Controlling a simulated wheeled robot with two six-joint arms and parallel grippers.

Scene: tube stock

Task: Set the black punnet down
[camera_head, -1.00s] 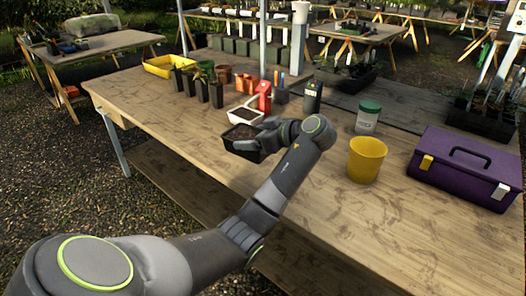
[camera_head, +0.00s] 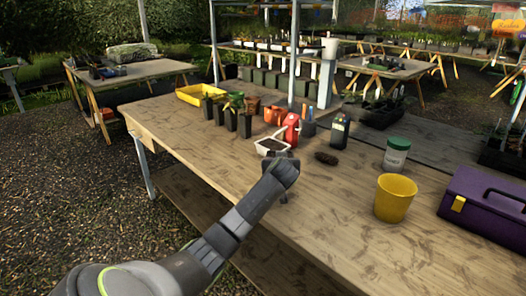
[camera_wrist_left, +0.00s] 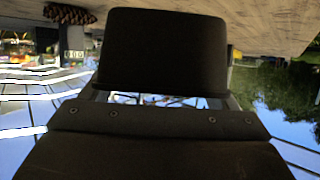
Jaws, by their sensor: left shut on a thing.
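The black punnet (camera_wrist_left: 165,48) fills the upper middle of the left wrist view. Its wide rim is on the gripper side and its narrower base points to the wooden tabletop. In the head view it is hidden behind my left arm. My left gripper (camera_head: 284,172) is shut on the punnet, over the workbench (camera_head: 215,150) in front of a white soil-filled tray (camera_head: 271,152). I cannot tell whether the base touches the wood. My right gripper is out of view.
A brown textured lump (camera_head: 326,158) lies right of my gripper. A red bottle (camera_head: 291,130), a dark bottle (camera_head: 340,131), a white jar (camera_head: 396,155), a yellow pot (camera_head: 394,198) and a purple toolbox (camera_head: 484,205) stand around. Bare wood lies in front.

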